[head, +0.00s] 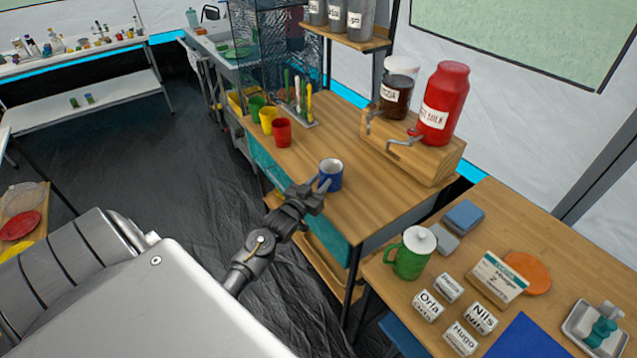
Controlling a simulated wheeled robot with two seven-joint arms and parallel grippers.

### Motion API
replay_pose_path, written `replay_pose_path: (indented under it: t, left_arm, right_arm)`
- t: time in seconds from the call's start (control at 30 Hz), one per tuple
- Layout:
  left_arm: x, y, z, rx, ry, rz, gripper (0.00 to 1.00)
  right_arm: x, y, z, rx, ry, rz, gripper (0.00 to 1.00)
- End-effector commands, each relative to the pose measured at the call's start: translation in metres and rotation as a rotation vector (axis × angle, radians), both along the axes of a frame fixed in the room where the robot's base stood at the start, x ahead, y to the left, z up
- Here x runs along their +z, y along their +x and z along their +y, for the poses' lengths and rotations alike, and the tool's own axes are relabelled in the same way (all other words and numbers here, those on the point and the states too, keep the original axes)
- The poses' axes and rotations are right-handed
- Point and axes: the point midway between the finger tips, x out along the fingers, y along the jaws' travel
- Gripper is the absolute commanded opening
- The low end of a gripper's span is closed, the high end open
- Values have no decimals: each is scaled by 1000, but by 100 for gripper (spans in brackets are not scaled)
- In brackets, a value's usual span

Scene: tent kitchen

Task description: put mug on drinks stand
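A blue mug (331,175) with a pale inside is upright at the front edge of the wooden counter (370,205). My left gripper (322,186) is at the mug's near left side, with its fingers against or very close to the wall. I cannot tell whether the fingers hold the mug, or whether its base rests on the counter. A wooden drinks stand (436,158) is at the back right of the same counter, bearing a red milk dispenser (443,103) and a dark-filled clear dispenser (397,90) with taps. My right gripper is not in view.
Red (282,132), yellow (268,119) and green (257,106) cups stand left of the mug. A nearer table (388,284) holds a green lidded jug (411,253), name blocks and an orange disc (527,272). The counter between mug and stand is clear.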

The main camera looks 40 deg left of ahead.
Motion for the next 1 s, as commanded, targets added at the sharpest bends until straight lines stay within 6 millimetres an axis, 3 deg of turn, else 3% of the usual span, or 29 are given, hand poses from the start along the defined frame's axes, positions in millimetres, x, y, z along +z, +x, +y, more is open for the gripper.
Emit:
replay_pose_path:
  t: [0.37,0.8,1.0]
  left_arm:
    - [2,-4,0,0,0,1,31]
    - [1,-89,-9,0,1,2,31]
    - [2,-114,-12,0,0,1,31]
  right_arm:
    - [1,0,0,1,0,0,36]
    - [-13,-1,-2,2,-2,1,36]
    - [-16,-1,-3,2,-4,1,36]
